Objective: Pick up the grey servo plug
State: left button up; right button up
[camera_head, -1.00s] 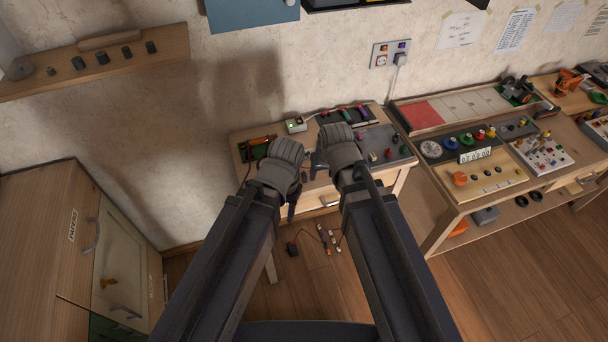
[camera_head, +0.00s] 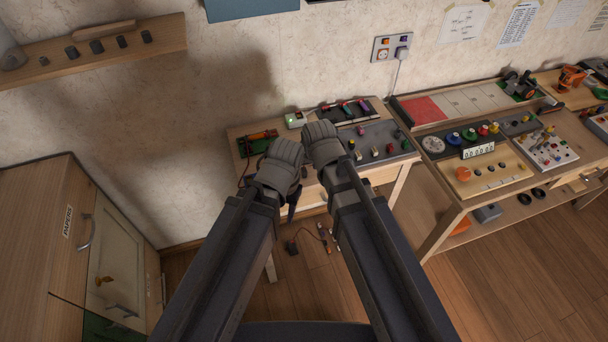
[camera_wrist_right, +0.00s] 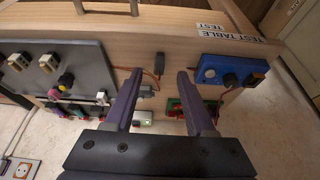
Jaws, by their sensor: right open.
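In the right wrist view, my right gripper (camera_wrist_right: 160,74) is open, with its two fingers over the wooden test table (camera_wrist_right: 185,45). A small dark grey block (camera_wrist_right: 160,62) with a thin cable lies on the table between the fingertips. A lighter grey piece (camera_wrist_right: 147,91) lies lower, beside the left finger. I cannot tell for certain which of the two is the grey servo plug. Neither is gripped. In the head view my right gripper (camera_head: 320,145) hides this spot. My left gripper (camera_head: 292,203) hangs at the table's front edge, its jaws mostly hidden by its wrist.
A blue box with a dark knob (camera_wrist_right: 225,72) stands right of the fingers. A grey panel with knobs (camera_wrist_right: 60,75) lies left. A white box with a green light (camera_head: 295,120) and a green board (camera_head: 256,142) are at the table's back. A larger workbench (camera_head: 440,205) stands to the right.

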aim_at(304, 170)
jog(key=b+x, duration=0.3)
jog(key=x, duration=0.2)
jog(key=shift+w+r+b, duration=0.1)
jog(key=shift+w+b, duration=0.1)
jog(key=shift+b, duration=0.2)
jog(key=shift+r, duration=0.1)
jog(key=shift+c, duration=0.2)
grip_shut()
